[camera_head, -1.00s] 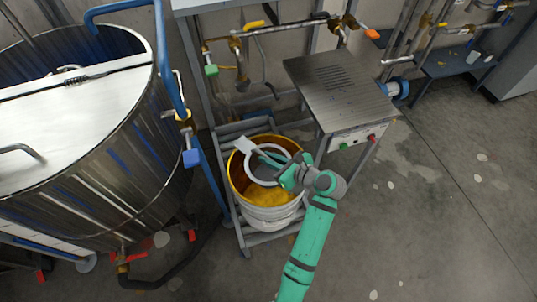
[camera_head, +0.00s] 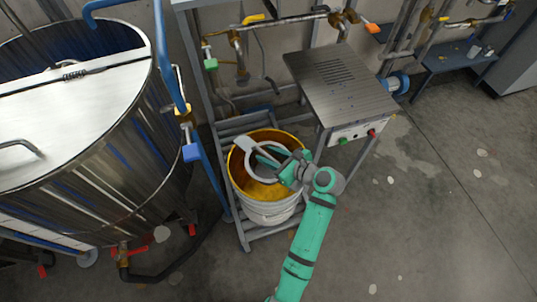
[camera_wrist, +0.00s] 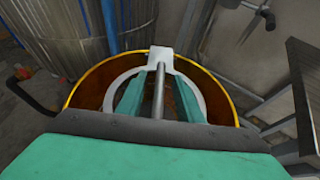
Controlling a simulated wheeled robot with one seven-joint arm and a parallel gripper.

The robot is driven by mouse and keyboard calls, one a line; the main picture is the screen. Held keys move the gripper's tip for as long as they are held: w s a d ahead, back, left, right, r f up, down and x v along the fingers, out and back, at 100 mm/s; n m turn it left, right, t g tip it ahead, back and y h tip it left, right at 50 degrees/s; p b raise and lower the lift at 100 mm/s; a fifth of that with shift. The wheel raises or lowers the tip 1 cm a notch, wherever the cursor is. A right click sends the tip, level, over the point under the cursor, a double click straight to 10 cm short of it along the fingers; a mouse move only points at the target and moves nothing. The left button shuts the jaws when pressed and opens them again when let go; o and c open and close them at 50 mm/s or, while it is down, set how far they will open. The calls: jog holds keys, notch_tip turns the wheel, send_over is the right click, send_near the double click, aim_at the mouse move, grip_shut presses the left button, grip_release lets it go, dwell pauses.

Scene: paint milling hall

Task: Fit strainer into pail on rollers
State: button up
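The pail (camera_head: 270,212) is white outside with a yellow-coated inside and stands on the grey roller frame (camera_head: 243,231). Yellow paint shows low in it. The strainer (camera_head: 250,170) is a pale ring with a flat tab (camera_head: 243,144) at the pail's far-left rim. My gripper (camera_head: 272,158) reaches over the pail from the right with the strainer. In the wrist view the ring (camera_wrist: 115,84) lies within the yellow rim (camera_wrist: 85,80), and a grey rod (camera_wrist: 159,90) runs between my fingers. The fingers seem closed on the strainer; their contact is partly hidden. I cannot tell whether the ring rests on the pail.
A large steel vat (camera_head: 110,150) stands to the left, with a blue pipe (camera_head: 160,50) beside it. A steel table (camera_head: 340,85) with buttons stands close behind and right of the pail. Valves and pipes line the wall. Open floor (camera_head: 430,220) lies to the right.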

jog(key=v, duration=1)
jog(key=shift+s+d+r, duration=0.2)
jog(key=shift+d, duration=0.05)
